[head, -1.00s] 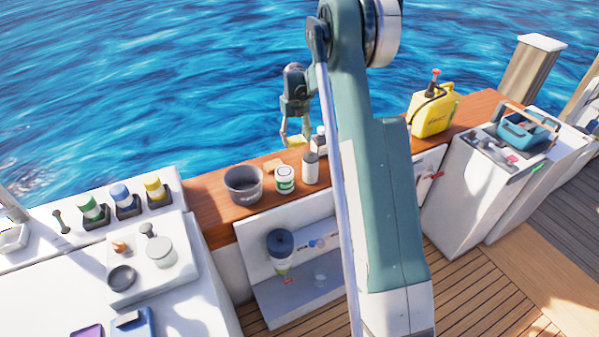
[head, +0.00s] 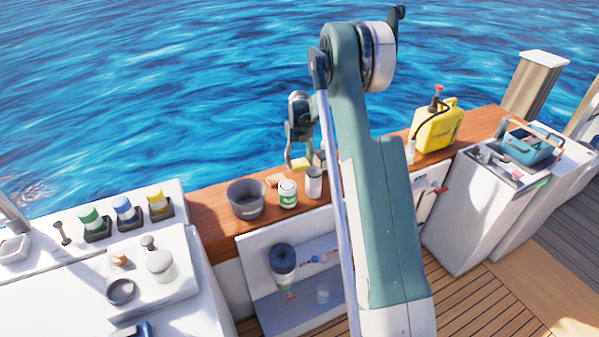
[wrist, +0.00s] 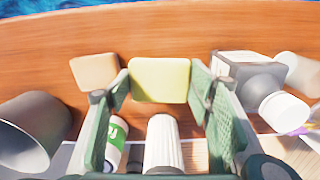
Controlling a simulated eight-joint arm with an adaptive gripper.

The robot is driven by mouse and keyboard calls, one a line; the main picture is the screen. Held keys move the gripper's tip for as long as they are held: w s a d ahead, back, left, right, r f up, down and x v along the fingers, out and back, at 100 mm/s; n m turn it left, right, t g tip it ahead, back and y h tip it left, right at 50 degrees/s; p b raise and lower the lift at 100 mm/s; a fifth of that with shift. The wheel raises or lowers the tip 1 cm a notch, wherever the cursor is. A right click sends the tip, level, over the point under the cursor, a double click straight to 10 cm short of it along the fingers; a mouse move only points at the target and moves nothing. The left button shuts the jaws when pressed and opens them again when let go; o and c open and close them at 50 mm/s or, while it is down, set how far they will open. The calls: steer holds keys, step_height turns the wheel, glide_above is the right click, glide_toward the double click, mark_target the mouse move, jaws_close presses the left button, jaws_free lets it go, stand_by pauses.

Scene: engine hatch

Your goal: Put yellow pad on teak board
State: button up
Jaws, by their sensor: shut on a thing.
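The yellow pad (head: 300,164) is between the fingers of my gripper (head: 300,158), in the head view. In the wrist view the same pad (wrist: 160,80) sits between the two green fingers, which are shut on it. It is over the teak board (head: 208,222), close to its surface; I cannot tell if it touches. The board also fills the upper part of the wrist view (wrist: 200,28). A tan block (wrist: 95,74) lies on the board just left of the pad.
A dark bucket (head: 246,203), a green-labelled jar (head: 287,196) and a white bottle (head: 314,186) stand along the board's near side. A yellow jug (head: 437,128) stands farther right. Bare wood shows beyond the pad.

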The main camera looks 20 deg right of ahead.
mark_target(299, 175)
steer(key=shift+f, duration=0.55)
steer(key=shift+f+b, duration=0.3)
steer(key=shift+f, duration=1.55)
steer(key=shift+f, duration=0.2)
steer(key=o, duration=0.9)
steer(key=shift+r, duration=0.2)
step_height(299, 175, up, 12)
steer(key=shift+p, duration=0.75)
